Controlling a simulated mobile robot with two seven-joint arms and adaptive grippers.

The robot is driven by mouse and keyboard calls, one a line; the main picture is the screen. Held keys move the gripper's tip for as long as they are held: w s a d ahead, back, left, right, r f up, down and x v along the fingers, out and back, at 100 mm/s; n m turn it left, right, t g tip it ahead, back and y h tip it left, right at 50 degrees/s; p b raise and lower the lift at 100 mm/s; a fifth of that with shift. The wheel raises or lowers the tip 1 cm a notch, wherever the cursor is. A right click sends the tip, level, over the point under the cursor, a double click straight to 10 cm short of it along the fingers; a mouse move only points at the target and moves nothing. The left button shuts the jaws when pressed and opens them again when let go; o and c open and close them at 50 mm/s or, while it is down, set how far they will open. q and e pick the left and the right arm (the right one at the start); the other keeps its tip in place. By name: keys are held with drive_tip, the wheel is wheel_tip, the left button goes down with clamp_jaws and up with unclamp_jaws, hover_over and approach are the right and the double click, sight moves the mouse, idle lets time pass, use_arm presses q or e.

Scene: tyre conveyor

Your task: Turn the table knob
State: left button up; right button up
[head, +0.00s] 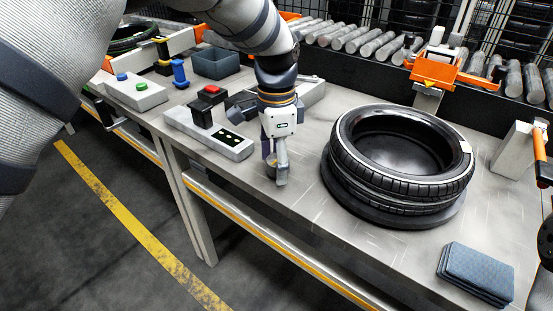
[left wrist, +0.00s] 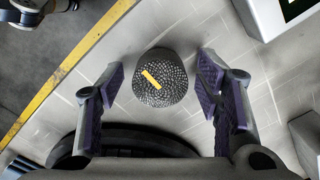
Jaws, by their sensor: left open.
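The table knob (left wrist: 160,78) is a round, dark, knurled knob with a yellow bar marked on its top. It stands on the metal table (head: 310,190), near the front edge. In the left wrist view it sits between the two purple-padded fingers, with a gap on each side. In the head view the knob (head: 271,167) is mostly hidden behind the fingers. My left gripper (head: 277,176) is open, pointing down over the knob, and holds nothing. My right gripper cannot be made out.
A tyre (head: 403,155) lies right of the left gripper. A control box (head: 208,133) with a red button stands close on its left. A folded dark cloth (head: 476,273) lies at the front right. A roller conveyor (head: 360,40) runs behind the table.

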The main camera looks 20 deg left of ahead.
use_arm(q)
drive_tip(key=shift+c, duration=0.3)
drive_tip(key=c, duration=1.1)
drive_tip(key=shift+n, duration=0.3)
use_arm(e)
drive_tip(key=shift+w+r, duration=0.15)
use_arm(q)
drive_tip(key=n+p, duration=0.1)
drive_tip(key=n, duration=0.2)
drive_tip(key=shift+r, duration=0.1)
drive_tip(key=n, duration=0.2)
drive_tip(key=shift+n, duration=0.4)
drive_tip(key=n, duration=0.3)
drive_tip(key=shift+s+d+p, duration=0.1)
drive_tip(key=shift+p, duration=0.2)
drive_tip(key=shift+n, duration=2.2)
use_arm(e)
drive_tip(key=shift+w+r+t, duration=0.4)
drive_tip(key=shift+w+r, duration=0.55)
use_arm(q)
drive_tip(key=shift+n, duration=0.3)
